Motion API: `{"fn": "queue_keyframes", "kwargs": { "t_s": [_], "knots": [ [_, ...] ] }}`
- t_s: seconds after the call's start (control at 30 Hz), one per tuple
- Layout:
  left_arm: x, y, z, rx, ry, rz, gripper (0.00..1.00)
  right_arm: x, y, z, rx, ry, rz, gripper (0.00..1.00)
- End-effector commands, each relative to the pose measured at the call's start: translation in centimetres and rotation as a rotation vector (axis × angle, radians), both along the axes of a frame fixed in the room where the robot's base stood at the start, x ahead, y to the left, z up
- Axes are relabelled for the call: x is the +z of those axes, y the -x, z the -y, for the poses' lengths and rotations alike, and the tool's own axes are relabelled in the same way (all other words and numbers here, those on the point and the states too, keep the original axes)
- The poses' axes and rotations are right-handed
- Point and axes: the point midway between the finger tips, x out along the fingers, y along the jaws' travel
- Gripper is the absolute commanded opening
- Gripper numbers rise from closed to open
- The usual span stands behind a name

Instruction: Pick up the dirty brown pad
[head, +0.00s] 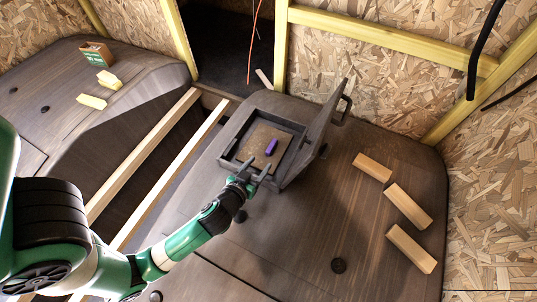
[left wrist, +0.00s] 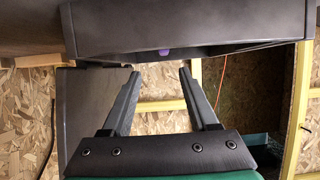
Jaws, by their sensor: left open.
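The brown pad (head: 257,137) lies flat inside an open dark grey box (head: 232,137). A small purple object (head: 271,147) lies on the pad. My left gripper (head: 256,168) is open and empty at the box's near edge, and its fingers point toward the pad. In the left wrist view the open fingers (left wrist: 157,72) have nothing between them. The box wall (left wrist: 190,25) is ahead of them, and a bit of the purple object (left wrist: 164,52) shows past its edge. The pad cannot be made out there. My right gripper is not in view.
The box lid (head: 325,125) stands open on the right side. Several wooden blocks (head: 408,205) lie to the right on the dark wheel arch. Two wooden beams (head: 165,185) span the gap on the left. A small carton (head: 96,53) and yellowish blocks sit on the far-left arch.

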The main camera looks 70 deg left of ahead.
Motion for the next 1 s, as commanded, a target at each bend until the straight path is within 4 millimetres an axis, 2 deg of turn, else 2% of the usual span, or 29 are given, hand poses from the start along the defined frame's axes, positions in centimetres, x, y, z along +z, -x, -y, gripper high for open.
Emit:
{"fn": "queue_keyframes", "kwargs": {
  "t_s": [0.13, 0.4, 0.63, 0.83, 1.0],
  "knots": [
    [-0.2, -0.8, -0.7, 0.003, 0.0, 0.001, 0.6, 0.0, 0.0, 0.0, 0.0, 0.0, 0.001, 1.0],
    [-2.1, -4.1, -3.7, 0.002, -0.001, 0.003, 0.6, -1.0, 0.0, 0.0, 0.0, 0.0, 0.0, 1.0],
    [-2.4, -4.7, -4.3, 0.0, 0.001, 0.002, 0.6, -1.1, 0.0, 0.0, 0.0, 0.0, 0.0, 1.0],
    [-3.9, -6.5, -6.8, 0.002, -0.001, 0.003, 0.6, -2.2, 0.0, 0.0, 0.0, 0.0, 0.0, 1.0],
    [-4.3, -7.7, -7.6, -0.002, 0.001, 0.002, 0.6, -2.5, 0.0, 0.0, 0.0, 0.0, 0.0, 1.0]
  ]
}}
